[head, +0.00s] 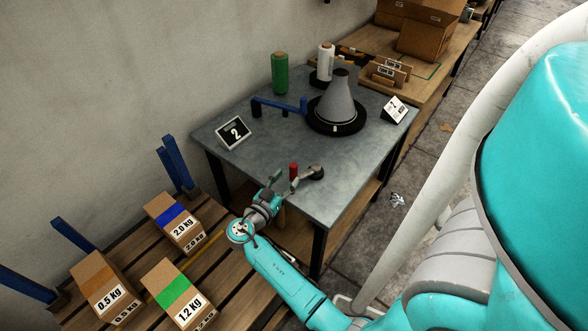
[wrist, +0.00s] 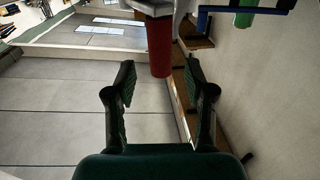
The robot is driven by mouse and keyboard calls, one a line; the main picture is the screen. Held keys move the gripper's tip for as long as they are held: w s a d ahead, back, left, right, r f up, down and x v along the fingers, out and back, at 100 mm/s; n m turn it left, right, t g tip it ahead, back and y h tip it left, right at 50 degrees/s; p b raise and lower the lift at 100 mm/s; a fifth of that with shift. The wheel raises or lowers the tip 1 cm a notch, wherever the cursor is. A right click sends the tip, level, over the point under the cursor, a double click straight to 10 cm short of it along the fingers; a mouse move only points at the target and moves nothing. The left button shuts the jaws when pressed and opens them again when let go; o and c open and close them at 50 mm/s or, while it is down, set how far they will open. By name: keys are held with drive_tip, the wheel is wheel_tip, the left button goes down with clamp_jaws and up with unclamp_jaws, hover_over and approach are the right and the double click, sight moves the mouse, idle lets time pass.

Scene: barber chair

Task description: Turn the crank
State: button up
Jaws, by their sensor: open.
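The crank has a red upright handle (head: 293,171) on a grey arm, with a dark round hub (head: 316,172) at the near edge of the grey table. My gripper (head: 276,184) is just left of the red handle in the head view. In the wrist view my gripper (wrist: 160,79) is open, with one dark finger on each side. The red handle (wrist: 160,46) lies in line with the gap, its end around the level of the fingertips. Neither finger visibly touches it. The crank hub is not clear in the wrist view.
The grey table (head: 265,153) carries a grey cone on a black base (head: 337,107), a blue crank-like bar (head: 280,104), a green roll (head: 279,73), a white roll (head: 326,62) and number signs. Weight-marked boxes (head: 176,223) stand on a wooden pallet at left.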

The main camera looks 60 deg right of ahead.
sight(291, 172)
drive_tip(key=shift+s+d, duration=0.15)
drive_tip(key=shift+d, duration=1.1)
drive_tip(key=shift+s+d, duration=0.1)
drive_tip(key=shift+d, duration=1.1)
clamp_jaws()
